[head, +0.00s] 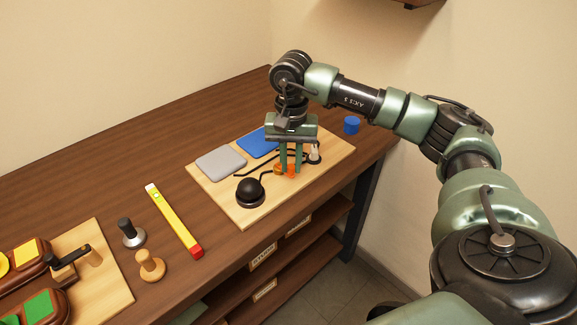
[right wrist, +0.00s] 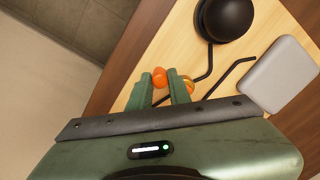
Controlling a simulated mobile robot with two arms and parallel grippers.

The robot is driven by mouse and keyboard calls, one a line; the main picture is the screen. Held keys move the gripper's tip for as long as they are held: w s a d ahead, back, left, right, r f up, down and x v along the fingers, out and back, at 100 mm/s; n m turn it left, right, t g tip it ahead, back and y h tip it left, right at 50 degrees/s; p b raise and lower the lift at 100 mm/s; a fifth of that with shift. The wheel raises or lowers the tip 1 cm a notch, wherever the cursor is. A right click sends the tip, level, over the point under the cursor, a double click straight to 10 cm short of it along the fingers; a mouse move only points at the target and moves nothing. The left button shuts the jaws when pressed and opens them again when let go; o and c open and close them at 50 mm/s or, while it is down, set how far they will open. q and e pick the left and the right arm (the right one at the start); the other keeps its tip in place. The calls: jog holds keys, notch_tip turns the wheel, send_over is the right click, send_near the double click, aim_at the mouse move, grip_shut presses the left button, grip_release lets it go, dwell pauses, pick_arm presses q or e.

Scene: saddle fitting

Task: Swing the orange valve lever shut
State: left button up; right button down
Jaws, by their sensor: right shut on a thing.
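The orange valve lever (head: 292,171) is at the right part of a light wooden board (head: 222,200). My right gripper (head: 290,168) reaches down from above and is shut on the lever. The same gripper also shows in the right wrist view (right wrist: 164,86). The fingers hide part of the lever and valve, so its exact angle is hard to tell. My left gripper is not in view.
The board also holds a black dome (head: 250,190), a grey pad (head: 221,162), a blue pad (head: 258,141) and bent black rods. A blue cylinder (head: 351,125) stands behind it. Shelves are below the table edge.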

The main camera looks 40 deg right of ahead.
aim_at(292, 165)
jog(key=shift+d+r+n, duration=0.15)
jog(key=shift+n, duration=0.15)
jog(key=c, duration=1.3)
grip_release()
notch_tip(292, 165, up, 8)
jog(key=shift+f+b, duration=0.1)
jog(key=shift+b, duration=0.35)
jog(key=shift+f, duration=0.1)
